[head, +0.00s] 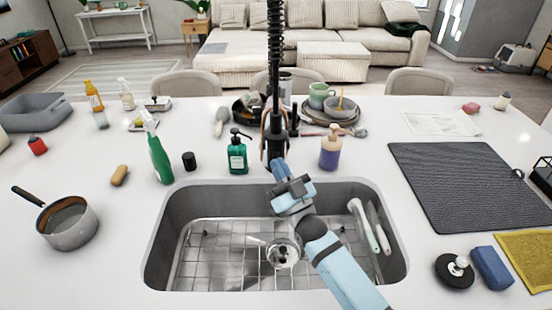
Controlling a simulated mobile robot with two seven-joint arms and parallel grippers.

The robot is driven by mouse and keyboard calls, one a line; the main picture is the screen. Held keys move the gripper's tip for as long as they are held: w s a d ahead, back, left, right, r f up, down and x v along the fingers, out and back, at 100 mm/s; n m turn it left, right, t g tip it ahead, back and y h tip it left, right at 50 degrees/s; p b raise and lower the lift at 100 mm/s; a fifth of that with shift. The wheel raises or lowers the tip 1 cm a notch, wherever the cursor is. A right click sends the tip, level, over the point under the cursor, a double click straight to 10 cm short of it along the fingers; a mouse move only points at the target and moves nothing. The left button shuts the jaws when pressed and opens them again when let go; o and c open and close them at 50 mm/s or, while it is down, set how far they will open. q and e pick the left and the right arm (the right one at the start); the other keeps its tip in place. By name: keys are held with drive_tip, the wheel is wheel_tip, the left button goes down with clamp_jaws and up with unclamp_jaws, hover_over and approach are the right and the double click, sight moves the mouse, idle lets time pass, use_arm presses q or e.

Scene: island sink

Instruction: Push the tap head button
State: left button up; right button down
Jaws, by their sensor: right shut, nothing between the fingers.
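The black tap (274,60) with its coiled spring hose rises behind the sink at the middle of the head view. Its dark tap head (274,138) hangs near the back rim of the sink. My right gripper (278,166) reaches up over the sink from the lower right and is shut and empty. Its tips overlap the lower end of the tap head in the picture; I cannot tell whether they touch. The tap head button cannot be made out. My left gripper is not in view.
The steel sink (160,240) holds a wire rack and brushes at its right. A green soap bottle (237,155) and a purple one (330,150) flank the tap. A green spray bottle (158,155) and a pot (68,225) stand left; a dark mat (465,180) lies right.

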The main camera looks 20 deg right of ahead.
drive_tip(key=shift+w, duration=0.15)
drive_tip(key=shift+w+d, duration=0.1)
drive_tip(key=shift+w, duration=0.2)
idle(0.3)
drive_tip(key=shift+w+d, duration=0.1)
drive_tip(key=shift+w, duration=0.15)
idle(0.4)
drive_tip(key=shift+s, duration=0.15)
drive_tip(key=shift+s+a, duration=0.2)
drive_tip(key=shift+s, duration=0.4)
drive_tip(key=s+a+p, duration=0.1)
drive_tip(key=s+p, duration=0.1)
drive_tip(key=s, duration=0.3)
drive_tip(key=shift+s+a, duration=0.35)
drive_tip(key=shift+s, duration=0.05)
